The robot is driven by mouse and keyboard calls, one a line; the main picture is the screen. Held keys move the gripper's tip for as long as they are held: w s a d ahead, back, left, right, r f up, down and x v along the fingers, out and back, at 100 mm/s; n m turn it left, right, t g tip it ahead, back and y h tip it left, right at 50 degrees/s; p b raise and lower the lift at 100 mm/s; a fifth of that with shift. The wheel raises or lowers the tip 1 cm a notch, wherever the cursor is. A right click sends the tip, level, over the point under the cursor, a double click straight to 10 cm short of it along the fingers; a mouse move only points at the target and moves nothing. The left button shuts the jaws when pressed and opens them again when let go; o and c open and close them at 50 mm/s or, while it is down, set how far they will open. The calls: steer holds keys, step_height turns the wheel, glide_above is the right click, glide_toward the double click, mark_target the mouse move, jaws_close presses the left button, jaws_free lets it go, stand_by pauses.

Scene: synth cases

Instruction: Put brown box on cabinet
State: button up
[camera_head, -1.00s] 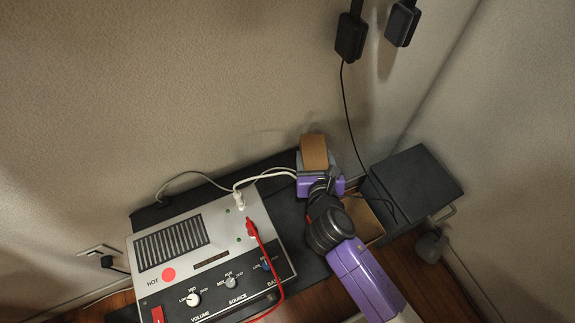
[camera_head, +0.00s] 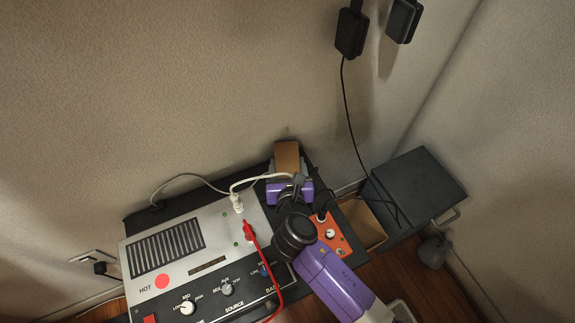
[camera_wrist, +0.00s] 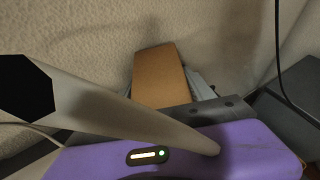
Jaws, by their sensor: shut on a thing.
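The brown box (camera_head: 287,157) is held upright by my gripper (camera_head: 288,172), above the back part of the dark surface, near the wall. In the wrist view the brown box (camera_wrist: 158,75) stands between the jaws. The right jaw shows beside it; the left one is largely hidden by a thick pale cable. A dark grey cabinet (camera_head: 412,185) with a side handle stands at the right, in the corner. It is clear of the box, and its top looks bare. Its edge also shows at the right of the wrist view (camera_wrist: 290,105).
A large grey amplifier (camera_head: 190,260) with white and red cables stands at the left. An orange device (camera_head: 338,238) sits beside my arm. An open cardboard box (camera_head: 365,225) is between it and the cabinet. Black adapters (camera_head: 352,33) and a cord hang along the wall.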

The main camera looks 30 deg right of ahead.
steer(key=shift+f, duration=0.1)
steer(key=o, duration=1.5)
steer(key=shift+s+r, duration=0.2)
steer(key=p+v, duration=0.2)
steer(key=v, duration=0.9)
steer(key=shift+s+a, duration=0.15)
steer(key=shift+a, duration=0.05)
steer(key=shift+r, duration=0.1)
